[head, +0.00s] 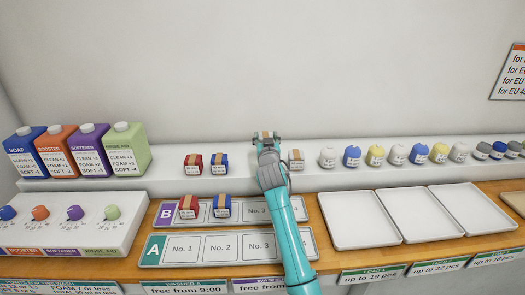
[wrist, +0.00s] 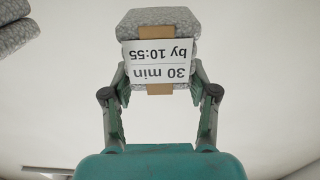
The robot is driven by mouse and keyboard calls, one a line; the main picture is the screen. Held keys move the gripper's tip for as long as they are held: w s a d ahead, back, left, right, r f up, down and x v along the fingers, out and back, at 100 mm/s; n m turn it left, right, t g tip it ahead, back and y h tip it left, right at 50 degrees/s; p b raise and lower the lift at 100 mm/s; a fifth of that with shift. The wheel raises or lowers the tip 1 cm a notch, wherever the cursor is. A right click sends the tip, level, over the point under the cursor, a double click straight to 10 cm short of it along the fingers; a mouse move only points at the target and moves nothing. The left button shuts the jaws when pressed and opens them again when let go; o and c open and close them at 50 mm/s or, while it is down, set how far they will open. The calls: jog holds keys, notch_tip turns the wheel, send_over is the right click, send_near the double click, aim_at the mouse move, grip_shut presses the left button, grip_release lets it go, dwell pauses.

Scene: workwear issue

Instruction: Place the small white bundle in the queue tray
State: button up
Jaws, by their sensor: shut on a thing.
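My gripper (head: 268,143) is shut on a grey-white patterned bundle (wrist: 158,20) with a brown band and a label reading "30 min by 10:55". It is raised in front of the wall above the back shelf; in the head view my gripper mostly hides the bundle. Another whitish banded bundle (head: 296,159) stands on the shelf just right of my gripper. Two lettered trays with numbered places lie on the wooden counter: tray B (head: 160,215) behind and tray A (head: 153,250) in front. My arm covers part of both. Neither shows the word queue.
A red bundle (head: 188,206) and a blue bundle (head: 221,206) sit in tray B's left places; tray A's visible places are bare. Another red and blue pair stands on the shelf (head: 110,186). Detergent containers stand left, rolled items right. Empty white load trays (head: 365,222) lie right.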

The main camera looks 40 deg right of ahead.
jog(key=shift+f, duration=2.55)
jog(key=o, duration=1.2)
jog(key=shift+f, duration=0.15)
jog(key=shift+c, duration=0.2)
jog(key=shift+a, duration=0.1)
